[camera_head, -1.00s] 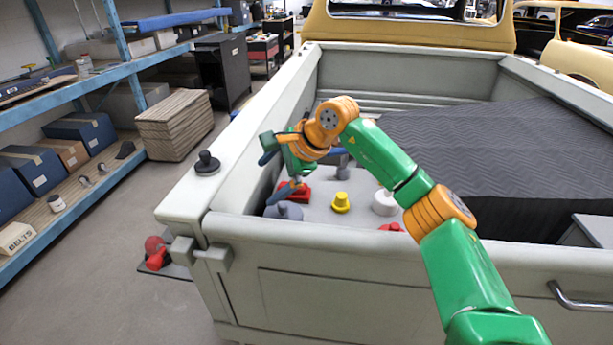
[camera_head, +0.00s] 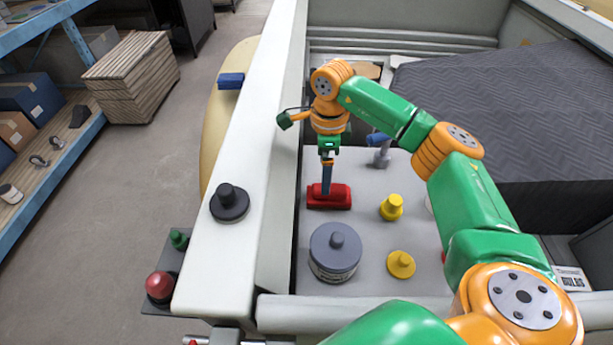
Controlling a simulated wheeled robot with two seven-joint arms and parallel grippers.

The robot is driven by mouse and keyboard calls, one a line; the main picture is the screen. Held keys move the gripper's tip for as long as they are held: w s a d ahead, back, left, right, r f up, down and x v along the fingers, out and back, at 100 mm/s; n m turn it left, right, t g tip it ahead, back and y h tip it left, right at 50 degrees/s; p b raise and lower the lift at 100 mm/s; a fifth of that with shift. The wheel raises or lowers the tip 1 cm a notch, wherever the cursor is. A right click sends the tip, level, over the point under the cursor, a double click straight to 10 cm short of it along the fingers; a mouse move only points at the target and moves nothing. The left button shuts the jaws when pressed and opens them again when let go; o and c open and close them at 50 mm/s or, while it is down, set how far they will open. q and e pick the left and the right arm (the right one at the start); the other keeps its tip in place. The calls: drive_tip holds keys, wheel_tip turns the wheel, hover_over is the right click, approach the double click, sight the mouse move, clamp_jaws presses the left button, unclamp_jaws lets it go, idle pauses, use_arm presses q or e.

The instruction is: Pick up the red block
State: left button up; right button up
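The red block (camera_head: 341,197) lies on the light grey surface inside the truck bed, near the bed's left wall. My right gripper (camera_head: 326,188) points straight down at it. I cannot tell whether the fingers are apart or closed on the block. The block looks to be resting on the surface. My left gripper is not in view.
A grey round lidded container (camera_head: 335,252) stands in front of the block. Yellow pieces (camera_head: 391,207) (camera_head: 401,264) stand to its right. The bed's left wall (camera_head: 236,245) bears a black knob (camera_head: 229,202). Dark quilted padding (camera_head: 500,120) fills the bed's right side.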

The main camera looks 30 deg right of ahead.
sight(334, 188)
drive_tip(key=f+b, duration=0.1)
drive_tip(key=s+f+b, duration=0.1)
drive_tip(key=s+d+f+b, duration=0.1)
drive_tip(key=f, duration=0.1)
drive_tip(key=shift+s, duration=0.25)
drive_tip(key=f+b, duration=0.2)
drive_tip(key=shift+a+f+b, duration=0.2)
drive_tip(key=shift+f+b, duration=0.1)
drive_tip(key=shift+w+a+r+p, duration=0.15)
drive_tip(key=shift+w+p, duration=0.15)
drive_tip(key=shift+w, duration=0.15)
drive_tip(key=shift+s+r, duration=0.1)
drive_tip(key=shift+s, duration=0.15)
drive_tip(key=c, duration=1.4)
drive_tip(key=shift+w, duration=0.1)
drive_tip(key=shift+c, duration=0.4)
drive_tip(key=shift+w+r, duration=0.1)
drive_tip(key=shift+r, duration=0.25)
wheel_tip(334, 188, up, 9)
drive_tip(key=shift+r, duration=0.15)
drive_tip(key=o, duration=0.8)
drive_tip(key=shift+b, duration=0.3)
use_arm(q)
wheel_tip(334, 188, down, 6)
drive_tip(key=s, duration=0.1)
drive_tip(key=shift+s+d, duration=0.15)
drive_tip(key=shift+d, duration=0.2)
use_arm(e)
drive_tip(key=c, duration=0.5)
